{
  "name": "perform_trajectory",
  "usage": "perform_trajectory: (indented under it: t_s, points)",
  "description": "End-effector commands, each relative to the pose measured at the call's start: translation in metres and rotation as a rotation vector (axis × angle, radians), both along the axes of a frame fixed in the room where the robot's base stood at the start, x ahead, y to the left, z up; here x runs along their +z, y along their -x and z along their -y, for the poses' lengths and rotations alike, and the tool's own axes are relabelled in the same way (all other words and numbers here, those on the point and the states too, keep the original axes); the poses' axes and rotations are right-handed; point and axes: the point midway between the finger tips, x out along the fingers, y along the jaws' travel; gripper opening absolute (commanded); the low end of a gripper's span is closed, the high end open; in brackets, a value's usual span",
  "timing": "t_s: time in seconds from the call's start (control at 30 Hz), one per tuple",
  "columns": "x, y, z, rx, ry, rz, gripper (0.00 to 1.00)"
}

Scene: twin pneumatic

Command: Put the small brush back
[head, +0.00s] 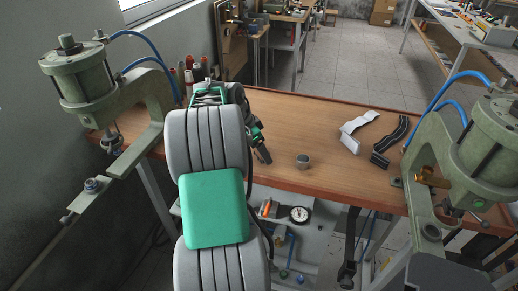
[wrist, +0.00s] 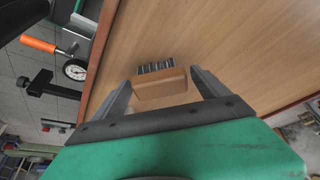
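The small brush (wrist: 160,86) shows in the wrist view as a wooden block with a row of dark bristles along its far edge. It is over the wooden table top. My gripper (wrist: 161,75) has its two grey fingers apart, one on each side of the block, with narrow gaps beside it. Contact with the fingertips cannot be made out. In the head view, my arm hides the brush, and my gripper (head: 262,152) shows only in part above the table's left half.
The wooden table (head: 340,115) holds a small round grey part (head: 303,161), a white strip (head: 355,128) and a black strap (head: 390,138). Green pneumatic presses stand at the left (head: 85,80) and right (head: 480,150). Red-capped bottles (head: 190,82) stand behind my arm.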

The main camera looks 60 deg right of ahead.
Motion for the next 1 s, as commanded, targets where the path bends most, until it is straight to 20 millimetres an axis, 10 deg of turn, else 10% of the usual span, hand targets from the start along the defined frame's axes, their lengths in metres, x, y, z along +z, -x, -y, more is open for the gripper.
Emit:
perform_trajectory:
  t_s: [0.37, 1.0]
  points:
    - [0.007, -0.001, -0.001, 0.000, 0.001, 0.000, 0.90]
    - [0.114, -0.027, -0.038, 0.002, -0.001, 0.000, 0.90]
